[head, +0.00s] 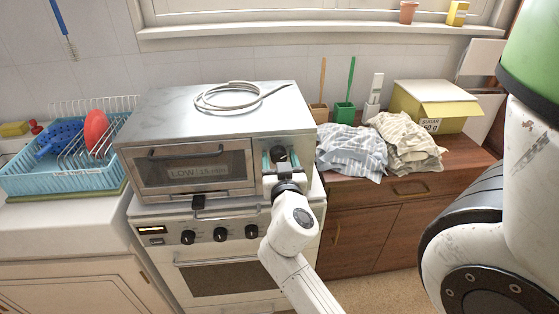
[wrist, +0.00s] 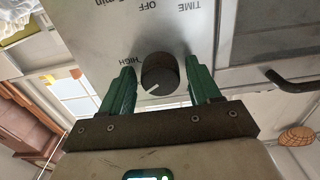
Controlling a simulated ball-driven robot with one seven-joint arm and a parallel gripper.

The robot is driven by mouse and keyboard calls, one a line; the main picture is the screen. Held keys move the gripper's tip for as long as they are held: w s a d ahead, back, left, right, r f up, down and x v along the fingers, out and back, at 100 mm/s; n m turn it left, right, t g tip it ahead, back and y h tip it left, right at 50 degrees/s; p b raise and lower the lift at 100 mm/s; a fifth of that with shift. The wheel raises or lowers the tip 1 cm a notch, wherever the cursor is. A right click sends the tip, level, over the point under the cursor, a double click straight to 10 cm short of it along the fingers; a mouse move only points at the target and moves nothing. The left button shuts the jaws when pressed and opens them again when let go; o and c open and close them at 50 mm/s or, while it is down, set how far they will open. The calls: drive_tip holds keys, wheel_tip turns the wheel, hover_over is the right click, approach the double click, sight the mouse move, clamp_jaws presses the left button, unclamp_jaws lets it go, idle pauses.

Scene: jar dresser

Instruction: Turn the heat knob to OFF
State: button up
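The heat knob (wrist: 160,74) is a dark round knob on the grey panel of the toaster oven (wrist: 100,25). In the wrist view the panel's words are upside down or slanted: OFF lies above the knob and HIGH at its upper left. The knob's white mark points to the lower left, away from OFF. My gripper (wrist: 163,88) is open, with one green finger on each side of the knob and a gap on both sides. In the head view my gripper (head: 281,166) is at the right of the oven front and partly hides the panel.
The toaster oven (head: 215,98) stands on a white stove (head: 225,275) with several black knobs. Its door handle (head: 200,148) sticks out left of my gripper. A blue dish rack (head: 60,180) is at left. Cloths (head: 350,150) lie on the wooden dresser (head: 365,220) at right.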

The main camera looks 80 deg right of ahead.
drive_tip(key=c, duration=0.8)
drive_tip(key=shift+c, duration=0.2)
drive_tip(key=shift+n, duration=0.4)
drive_tip(key=shift+n+b, duration=0.3)
drive_tip(key=shift+n, duration=0.7)
drive_tip(key=n, duration=0.3)
drive_tip(key=shift+n, duration=0.3)
drive_tip(key=n, duration=0.5)
drive_tip(key=shift+n+p, duration=0.3)
drive_tip(key=shift+p, duration=0.05)
drive_tip(key=o, duration=1.1)
drive_tip(key=shift+c, duration=0.2)
drive_tip(key=shift+s, duration=0.1)
